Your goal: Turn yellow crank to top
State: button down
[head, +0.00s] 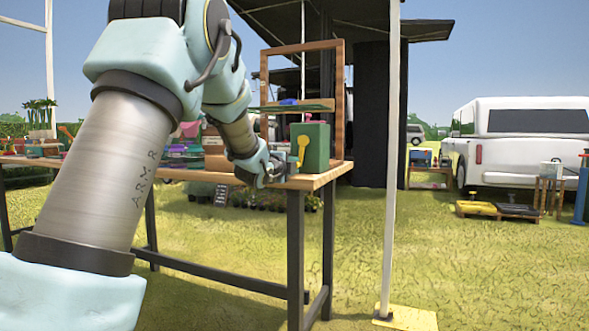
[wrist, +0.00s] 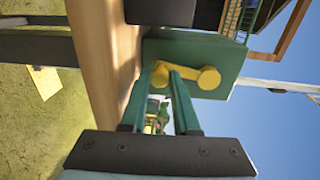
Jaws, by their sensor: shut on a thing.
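The yellow crank (head: 302,147) is on the face of a green box (head: 318,147) at the table's right end. In the wrist view the crank's round hub (wrist: 209,78) is on the green box face (wrist: 205,52). Its arm runs left to the knob (wrist: 160,75), on the side toward the tabletop, so the crank points downward. My gripper (head: 281,171) is at the crank's lower end. In the wrist view my gripper (wrist: 161,78) is shut on the knob, with one green finger on each side. Part of the crank arm is hidden behind a finger.
The wooden table (head: 305,181) carries the green box near its corner. A wooden frame (head: 342,100) stands behind the box. A white pole (head: 391,150) rises right of the table. Other goods (head: 180,150) lie along the table's left part. Grass is open in front.

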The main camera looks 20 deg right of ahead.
jog(key=shift+a+f, duration=0.1)
jog(key=c, duration=0.7)
grip_release()
jog(key=shift+o, duration=0.2)
jog(key=shift+s, duration=0.1)
